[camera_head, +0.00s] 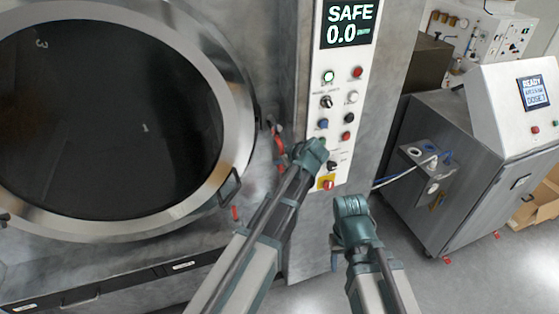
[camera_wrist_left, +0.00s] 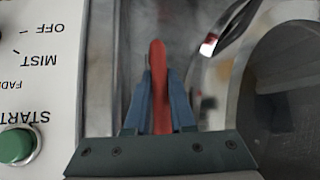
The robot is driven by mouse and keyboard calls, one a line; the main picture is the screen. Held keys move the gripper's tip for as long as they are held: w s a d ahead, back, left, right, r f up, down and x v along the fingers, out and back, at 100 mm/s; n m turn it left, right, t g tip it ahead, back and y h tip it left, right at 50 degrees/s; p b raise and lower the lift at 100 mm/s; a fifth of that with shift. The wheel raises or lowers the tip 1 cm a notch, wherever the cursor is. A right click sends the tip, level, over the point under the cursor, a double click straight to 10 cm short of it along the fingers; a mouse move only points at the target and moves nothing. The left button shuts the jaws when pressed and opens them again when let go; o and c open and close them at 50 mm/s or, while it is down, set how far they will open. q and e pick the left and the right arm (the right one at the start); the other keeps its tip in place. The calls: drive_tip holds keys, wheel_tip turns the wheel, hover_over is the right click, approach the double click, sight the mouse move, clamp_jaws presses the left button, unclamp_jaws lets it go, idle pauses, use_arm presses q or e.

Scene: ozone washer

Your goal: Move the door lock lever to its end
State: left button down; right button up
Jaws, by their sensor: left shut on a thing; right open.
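The door lock lever is a red handle (camera_head: 278,142) on the machine front, between the round door and the control panel. In the left wrist view the red lever (camera_wrist_left: 158,85) stands between the two blue fingers of my left gripper (camera_wrist_left: 160,100), which is shut on it. The lever's tip sticks out past the fingertips. In the head view my left gripper (camera_head: 292,152) is beside the panel, its fingers partly hidden by the wrist. My right gripper (camera_head: 336,252) is open and low in front of the machine, mostly hidden behind its own wrist.
The round door (camera_head: 232,130) with a metal rim and dark glass fills the left. The control panel (camera_head: 340,110) with knobs and buttons reads SAFE 0.0. A second red part (camera_head: 235,213) sits lower near the door. A grey cabinet (camera_head: 475,150) stands at right; floor between is clear.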

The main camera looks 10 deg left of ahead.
idle(0.4)
use_arm(q)
drive_tip(key=c, duration=0.8)
unclamp_jaws()
drive_tip(key=shift+d, duration=0.1)
drive_tip(key=shift+o, duration=0.2)
drive_tip(key=p+v, duration=0.8)
drive_tip(key=v, duration=0.4)
